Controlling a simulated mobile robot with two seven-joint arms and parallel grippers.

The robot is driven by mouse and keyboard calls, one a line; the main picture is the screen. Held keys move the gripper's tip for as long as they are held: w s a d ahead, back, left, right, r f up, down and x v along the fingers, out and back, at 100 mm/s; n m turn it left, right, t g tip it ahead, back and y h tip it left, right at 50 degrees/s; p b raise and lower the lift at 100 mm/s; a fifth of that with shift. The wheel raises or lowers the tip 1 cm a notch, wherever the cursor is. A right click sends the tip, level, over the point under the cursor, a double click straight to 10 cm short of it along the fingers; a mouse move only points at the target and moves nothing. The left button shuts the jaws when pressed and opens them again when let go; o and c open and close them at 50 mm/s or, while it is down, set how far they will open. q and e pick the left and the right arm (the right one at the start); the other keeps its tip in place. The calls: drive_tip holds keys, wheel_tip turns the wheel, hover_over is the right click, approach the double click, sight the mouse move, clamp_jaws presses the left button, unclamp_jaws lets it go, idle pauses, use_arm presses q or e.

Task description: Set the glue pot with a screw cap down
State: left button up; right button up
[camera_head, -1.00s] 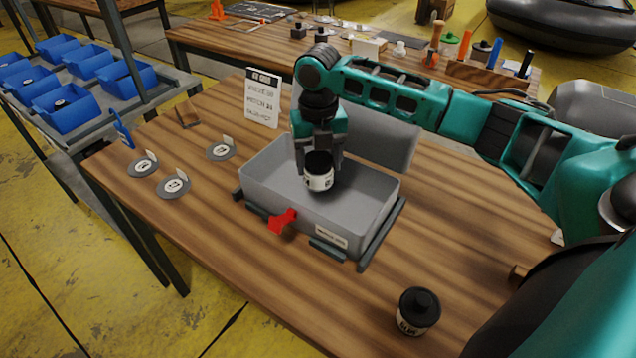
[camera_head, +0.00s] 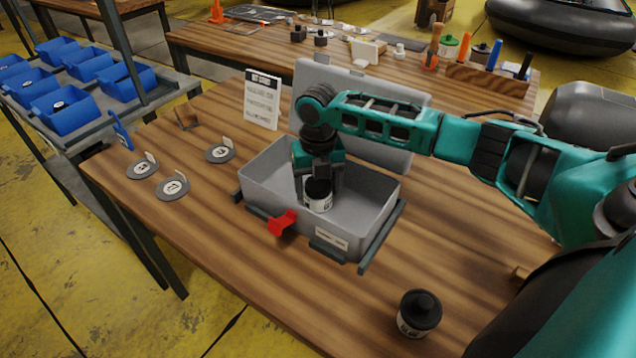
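A glue pot (camera_head: 318,200) with a white label and a black screw cap is between the fingers of my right gripper (camera_head: 318,183), low inside an open grey box (camera_head: 372,218). The gripper looks shut on the pot. I cannot tell whether the pot touches the box floor. A second, similar black-capped pot (camera_head: 418,313) stands on the wooden table near its front right. My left gripper does not show.
The box's lid (camera_head: 405,150) stands up behind it, and a red latch (camera_head: 283,222) is at its front. A white sign (camera_head: 261,100) and several round grey discs (camera_head: 172,187) stand left of the box. Blue bins (camera_head: 70,112) are further left. The table's front middle is clear.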

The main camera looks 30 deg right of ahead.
sight(317, 183)
drive_tip(key=shift+o, duration=1.4)
drive_tip(key=shift+r, duration=0.1)
wheel_tip(317, 183, up, 12)
drive_tip(key=p, duration=0.1)
